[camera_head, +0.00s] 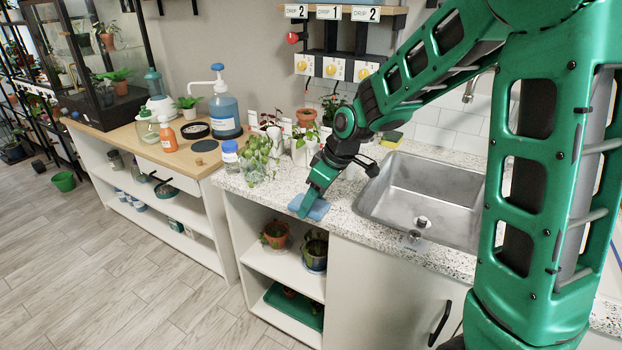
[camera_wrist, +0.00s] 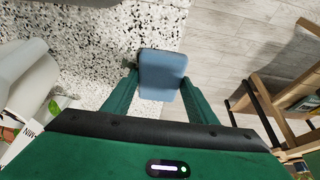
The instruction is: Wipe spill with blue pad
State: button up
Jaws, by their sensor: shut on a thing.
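My gripper (camera_head: 316,189) is shut on the blue pad (camera_head: 310,207) at the front edge of the speckled counter (camera_head: 340,223), left of the sink. In the wrist view the blue pad (camera_wrist: 161,75) sits between the green fingers (camera_wrist: 158,95) and partly covers the counter's edge, with floor beyond. I cannot tell whether the pad touches the counter. No spill can be made out; the pad and gripper hide part of the surface.
A steel sink (camera_head: 425,195) lies right of the pad. A leafy plant in a glass (camera_head: 258,163) and a blue-capped jar (camera_head: 230,155) stand to the left. Open shelves with pots (camera_head: 275,235) are below.

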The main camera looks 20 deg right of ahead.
jog(key=shift+a+r, duration=0.15)
jog(key=shift+r, duration=0.1)
jog(key=shift+d+r, duration=0.2)
jog(key=shift+r, duration=3.5)
